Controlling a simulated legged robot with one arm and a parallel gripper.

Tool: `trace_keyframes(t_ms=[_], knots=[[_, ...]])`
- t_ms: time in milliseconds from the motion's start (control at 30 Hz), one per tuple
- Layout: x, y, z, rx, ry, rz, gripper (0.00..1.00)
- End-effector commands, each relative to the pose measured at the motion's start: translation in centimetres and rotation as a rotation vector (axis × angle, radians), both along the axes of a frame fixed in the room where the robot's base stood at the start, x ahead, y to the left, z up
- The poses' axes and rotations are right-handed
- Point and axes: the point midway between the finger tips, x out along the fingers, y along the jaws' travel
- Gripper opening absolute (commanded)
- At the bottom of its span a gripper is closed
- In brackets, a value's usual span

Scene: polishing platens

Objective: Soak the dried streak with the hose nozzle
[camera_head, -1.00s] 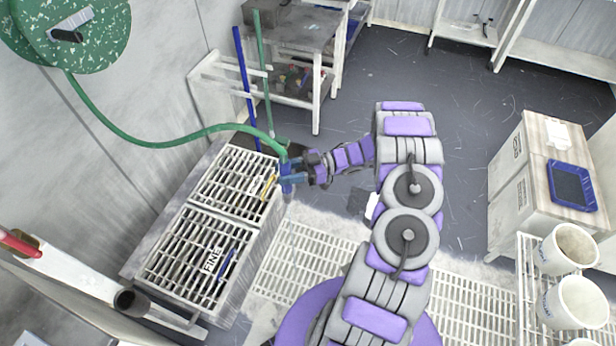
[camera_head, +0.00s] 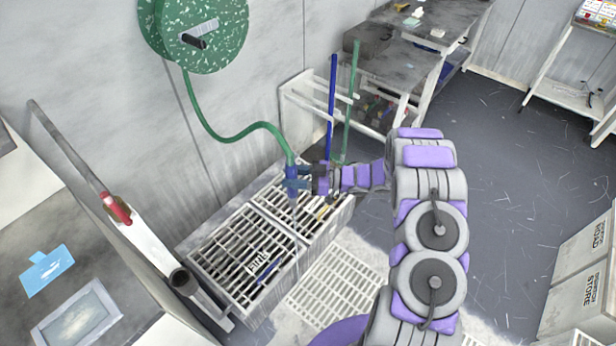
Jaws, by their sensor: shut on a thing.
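My gripper (camera_head: 298,178) is shut on the hose nozzle (camera_head: 291,173), which is blue with a grey tip pointing down. It holds the nozzle upright above the grated sink (camera_head: 240,255). The green hose (camera_head: 240,133) runs from the nozzle up to the speckled green reel (camera_head: 205,30) on the wall. I cannot clearly make out a dried streak. A pale smear shows on a framed grey panel (camera_head: 78,318) at the lower left, but I cannot tell whether it is the streak.
Blue (camera_head: 331,105) and green (camera_head: 351,100) poles stand behind the sink, near a grey bench (camera_head: 400,60). A blue cloth-like piece (camera_head: 46,270) lies at the left. Dark floor is open at right.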

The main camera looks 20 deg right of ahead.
Motion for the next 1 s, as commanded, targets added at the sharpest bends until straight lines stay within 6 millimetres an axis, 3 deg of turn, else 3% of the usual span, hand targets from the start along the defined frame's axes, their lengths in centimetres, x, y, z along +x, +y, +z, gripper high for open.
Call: trace_keyframes(t_ms=[1000], knots=[[-6.0,20.9,6.3,0.0,0.001,0.006,0.03]])
